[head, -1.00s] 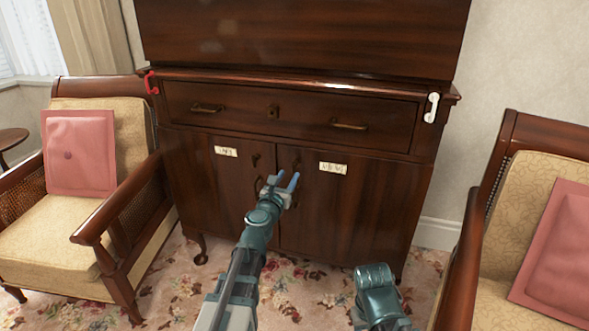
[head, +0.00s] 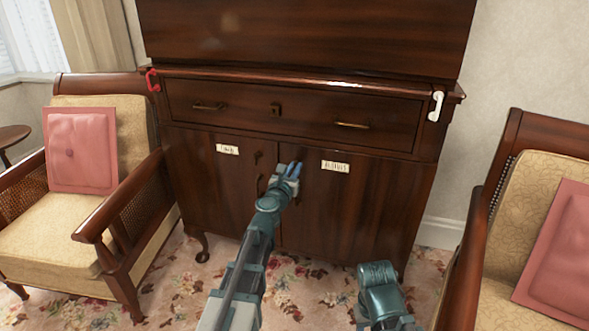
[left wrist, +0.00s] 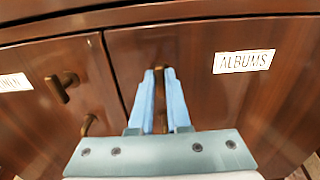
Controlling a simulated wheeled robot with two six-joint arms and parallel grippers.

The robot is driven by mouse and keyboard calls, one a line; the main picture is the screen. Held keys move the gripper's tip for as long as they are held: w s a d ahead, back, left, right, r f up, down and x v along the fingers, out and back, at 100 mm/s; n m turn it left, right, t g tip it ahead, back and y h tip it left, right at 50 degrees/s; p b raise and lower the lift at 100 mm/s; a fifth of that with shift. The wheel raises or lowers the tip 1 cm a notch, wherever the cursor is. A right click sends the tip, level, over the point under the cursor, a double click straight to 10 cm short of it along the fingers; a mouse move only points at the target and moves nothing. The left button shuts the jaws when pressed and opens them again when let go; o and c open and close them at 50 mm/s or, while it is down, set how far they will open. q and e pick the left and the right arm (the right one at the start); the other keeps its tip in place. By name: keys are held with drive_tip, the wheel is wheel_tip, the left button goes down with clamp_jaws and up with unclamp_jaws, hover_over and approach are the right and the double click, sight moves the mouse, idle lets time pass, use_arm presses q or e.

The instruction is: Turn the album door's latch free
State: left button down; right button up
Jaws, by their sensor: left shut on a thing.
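The album door (head: 350,215) is the right door of a dark wooden cabinet, closed, with a white ALBUMS label (left wrist: 243,61) that also shows in the head view (head: 335,166). My left gripper (head: 292,170) is at the upper inner edge of this door. In the left wrist view its blue fingers (left wrist: 160,78) are shut on the door's small brass latch (left wrist: 159,66), which is mostly hidden between them. The latch's tilt cannot be told. A brass handle (left wrist: 163,122) below shows between the fingers.
The left door (head: 200,185) has its own latch (left wrist: 63,86) and handle (left wrist: 87,124) close beside my gripper. A drawer (head: 310,116) lies above. Armchairs (head: 122,225) and (head: 468,250) stand on both sides. My right arm (head: 382,290) is low in front.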

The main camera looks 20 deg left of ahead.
idle(0.3)
use_arm(q)
drive_tip(key=shift+d+f+m, duration=0.1)
drive_tip(key=shift+d+m, duration=0.05)
drive_tip(key=shift+m, duration=4.3)
drive_tip(key=shift+d+f+m, duration=0.1)
drive_tip(key=shift+m, duration=4.35)
drive_tip(key=c, duration=0.9)
unclamp_jaws()
drive_tip(key=shift+s, duration=0.1)
